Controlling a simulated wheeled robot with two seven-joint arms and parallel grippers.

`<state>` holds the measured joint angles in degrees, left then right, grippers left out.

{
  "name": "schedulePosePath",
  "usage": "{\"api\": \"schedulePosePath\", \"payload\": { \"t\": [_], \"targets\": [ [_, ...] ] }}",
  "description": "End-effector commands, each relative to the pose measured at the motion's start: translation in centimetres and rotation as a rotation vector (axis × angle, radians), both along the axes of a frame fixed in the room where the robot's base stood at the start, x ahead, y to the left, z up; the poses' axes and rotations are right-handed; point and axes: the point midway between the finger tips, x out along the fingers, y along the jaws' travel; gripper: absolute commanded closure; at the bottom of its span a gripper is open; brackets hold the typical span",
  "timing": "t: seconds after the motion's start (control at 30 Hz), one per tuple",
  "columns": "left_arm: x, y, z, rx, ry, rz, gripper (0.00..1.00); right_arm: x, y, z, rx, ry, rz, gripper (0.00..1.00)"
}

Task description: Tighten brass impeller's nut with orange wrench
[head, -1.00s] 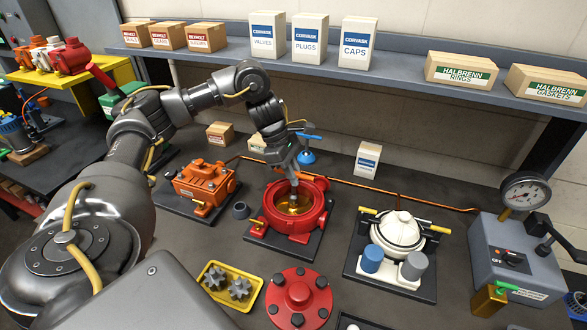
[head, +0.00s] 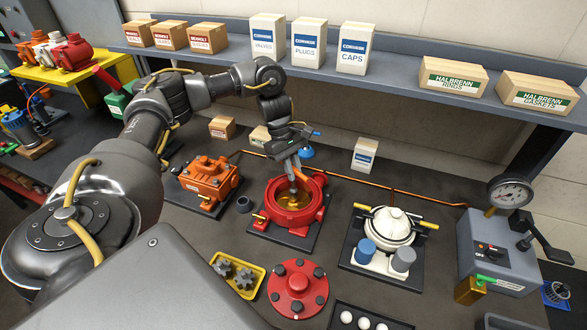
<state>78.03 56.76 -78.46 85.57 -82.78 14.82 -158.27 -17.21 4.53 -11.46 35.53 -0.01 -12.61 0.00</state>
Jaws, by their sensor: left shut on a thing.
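The brass impeller (head: 289,201) sits inside the open round red housing (head: 272,212) on a dark base plate. My left gripper (head: 293,184) points down into this housing from above, its tips close over the impeller's middle. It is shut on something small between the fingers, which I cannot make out. The nut is hidden or too small to tell. I cannot clearly pick out the orange wrench. My right gripper is not in view.
An orange pump (head: 207,178) stands left of the housing, a white pump (head: 391,226) right. In front are a yellow gear tray (head: 258,283), a red bolted cover (head: 298,289) and a dark tray of white balls (head: 370,312). A gauge box (head: 480,240) stands right.

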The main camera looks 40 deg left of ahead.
Motion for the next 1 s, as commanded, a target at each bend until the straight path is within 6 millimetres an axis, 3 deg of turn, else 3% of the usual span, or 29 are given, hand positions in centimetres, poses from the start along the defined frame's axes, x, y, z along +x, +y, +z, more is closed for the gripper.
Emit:
{"api": "schedulePosePath", "payload": {
  "t": [0.07, 0.47, 0.83, 1.0],
  "targets": [
    [0.1, 0.0, 0.9, 0.000, -0.004, 0.002, 1.00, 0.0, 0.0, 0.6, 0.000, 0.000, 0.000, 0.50],
    [0.1, 0.0, 1.4, -0.002, -0.004, 0.000, 1.00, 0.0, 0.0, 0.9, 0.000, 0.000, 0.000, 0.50],
    [0.1, 0.0, 5.3, -0.001, -0.004, 0.001, 1.00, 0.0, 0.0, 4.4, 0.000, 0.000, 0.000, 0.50],
    [0.1, 0.0, 6.0, -0.001, -0.003, 0.000, 1.00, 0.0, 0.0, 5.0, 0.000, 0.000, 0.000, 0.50]
  ]
}}
